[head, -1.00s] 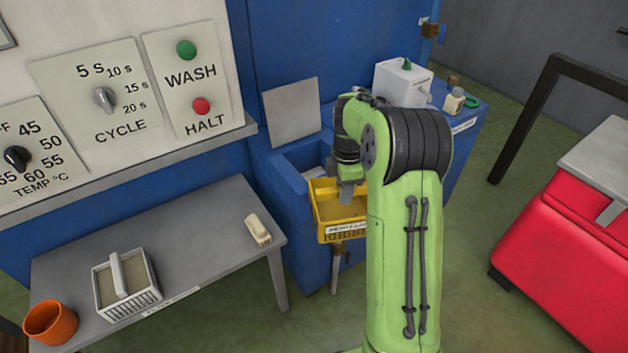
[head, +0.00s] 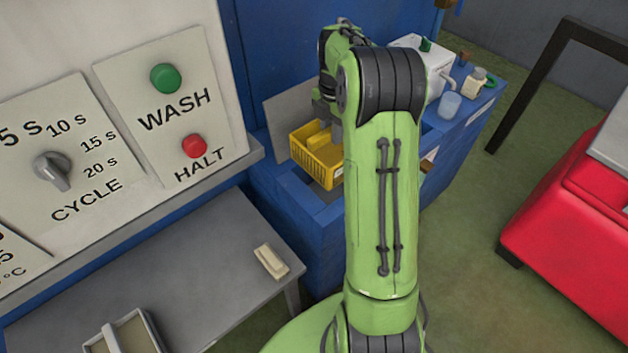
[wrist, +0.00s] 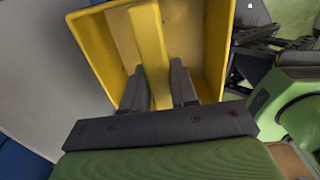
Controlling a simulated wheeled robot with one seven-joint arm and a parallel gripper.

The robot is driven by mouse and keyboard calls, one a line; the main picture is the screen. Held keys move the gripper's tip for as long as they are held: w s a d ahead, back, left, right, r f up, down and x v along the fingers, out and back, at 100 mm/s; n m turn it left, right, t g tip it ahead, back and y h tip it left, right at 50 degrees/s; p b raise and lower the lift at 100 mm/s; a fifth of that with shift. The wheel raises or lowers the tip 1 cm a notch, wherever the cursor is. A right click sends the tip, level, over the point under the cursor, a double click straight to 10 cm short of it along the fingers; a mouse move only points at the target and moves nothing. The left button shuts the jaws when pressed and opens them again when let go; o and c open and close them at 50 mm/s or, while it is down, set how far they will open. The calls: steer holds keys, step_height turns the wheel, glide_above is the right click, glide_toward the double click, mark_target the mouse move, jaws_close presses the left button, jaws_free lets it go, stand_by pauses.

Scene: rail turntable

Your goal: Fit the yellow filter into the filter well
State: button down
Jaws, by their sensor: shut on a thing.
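The yellow filter (head: 312,165) is a basket with slotted sides and a central handle bar. My gripper is shut on that handle; in the wrist view the fingers (wrist: 158,82) stand on either side of the handle, inside the yellow filter (wrist: 215,50). In the head view the filter hangs over the filter well (head: 268,172), an opening in the top of the blue housing, and covers part of it. The filter looks slightly tilted. I cannot tell whether its bottom is clear of the well's rim. My arm hides the right side.
A grey raised lid (head: 283,118) stands behind the well. A grey table (head: 205,275) at left holds a pale brush (head: 271,262) and a white basket (head: 128,335). A white box (head: 432,65) and small bottles stand on the blue counter at right. A red unit (head: 570,230) is farther right.

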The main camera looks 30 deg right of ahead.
steer(key=shift+w+f, duration=0.1)
steer(key=shift+f, duration=0.15)
step_height(320, 180, down, 17)
steer(key=b, duration=0.5)
steer(key=shift+f+b, duration=0.2)
steer(key=shift+b, duration=0.1)
steer(key=c, duration=0.9)
jaws_free()
